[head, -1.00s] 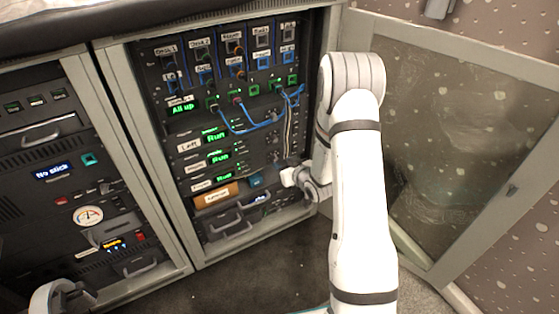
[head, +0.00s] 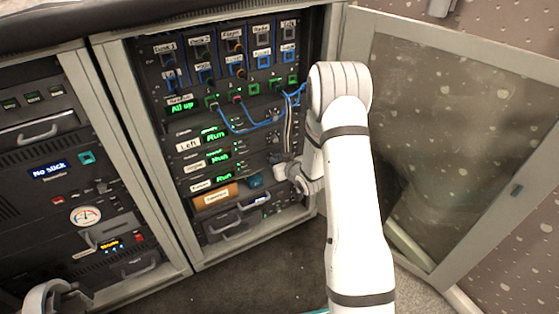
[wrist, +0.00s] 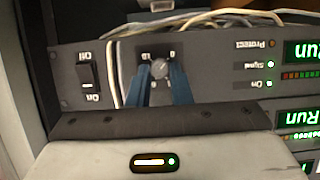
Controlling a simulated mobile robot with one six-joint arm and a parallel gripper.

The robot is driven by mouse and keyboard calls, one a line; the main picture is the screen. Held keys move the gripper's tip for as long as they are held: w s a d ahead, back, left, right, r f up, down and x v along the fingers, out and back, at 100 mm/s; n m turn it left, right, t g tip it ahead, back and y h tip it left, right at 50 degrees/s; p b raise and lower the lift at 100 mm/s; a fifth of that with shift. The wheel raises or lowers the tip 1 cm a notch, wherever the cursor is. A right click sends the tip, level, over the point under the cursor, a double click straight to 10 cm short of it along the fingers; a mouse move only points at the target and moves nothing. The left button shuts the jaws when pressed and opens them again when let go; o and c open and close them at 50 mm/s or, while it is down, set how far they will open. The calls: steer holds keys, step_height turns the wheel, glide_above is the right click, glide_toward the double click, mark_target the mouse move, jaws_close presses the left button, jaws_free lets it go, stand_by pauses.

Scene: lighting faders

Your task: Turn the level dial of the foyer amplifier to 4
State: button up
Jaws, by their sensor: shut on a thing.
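The level dial (wrist: 159,68) is a small round grey knob on a dark amplifier panel (wrist: 215,85), upside down in the wrist view. A 0 and a 10 are printed at its lower marks. My gripper (wrist: 160,77) has its two blue fingers on either side of the knob, shut on it. The dial's pointer is too small to read. In the head view my gripper (head: 277,166) is at the right end of the lowest amplifier with a green Run display (head: 224,177); its small label looks like Foyer. The dial is hidden there.
An On/Off rocker switch (wrist: 87,83) sits beside the dial. Pale cables (wrist: 205,17) cross the panel close to my fingers. Blue cables (head: 243,128) hang higher up the rack. The open glazed door (head: 450,140) stands right of my arm.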

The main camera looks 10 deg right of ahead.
jaws_close()
steer(key=shift+d, duration=0.1)
